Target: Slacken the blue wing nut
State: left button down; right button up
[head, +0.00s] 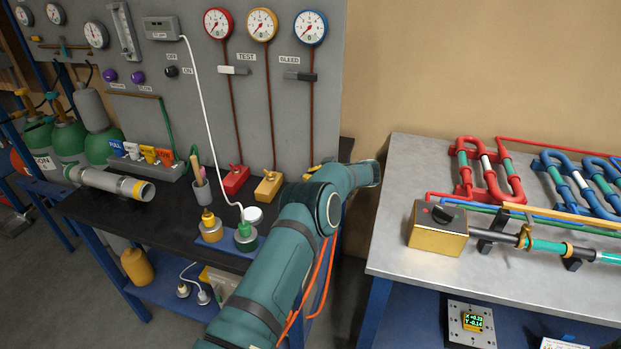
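The wing nut of the blue gauge's line is mostly hidden behind my arm. Only a small brass-coloured bit (312,169) shows at the foot of that line, above the arm. I cannot see a blue block or blue nut there. The blue-rimmed gauge (310,27) hangs at the top right of the grey panel, with a thin brown line running down. One teal arm of mine rises from the bottom and bends right at the black bench's right end. Its gripper does not show, and no other gripper is in view.
A red block (236,181) and a yellow block (268,187) stand left of the arm. Yellow and green capped bottles (210,227) (245,237) stand at the black bench's front. A gap separates it from the grey table (415,166) with coils at right.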

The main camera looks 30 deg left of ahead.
pick_arm(q)
jog(key=shift+s+f, duration=0.15)
jog(key=shift+f, duration=0.4)
jog(key=c, duration=1.3)
grip_release()
jog(key=shift+o, duration=0.8)
jog(key=shift+a, duration=0.15)
jog(key=shift+r, duration=0.25)
jog(key=v, duration=1.2)
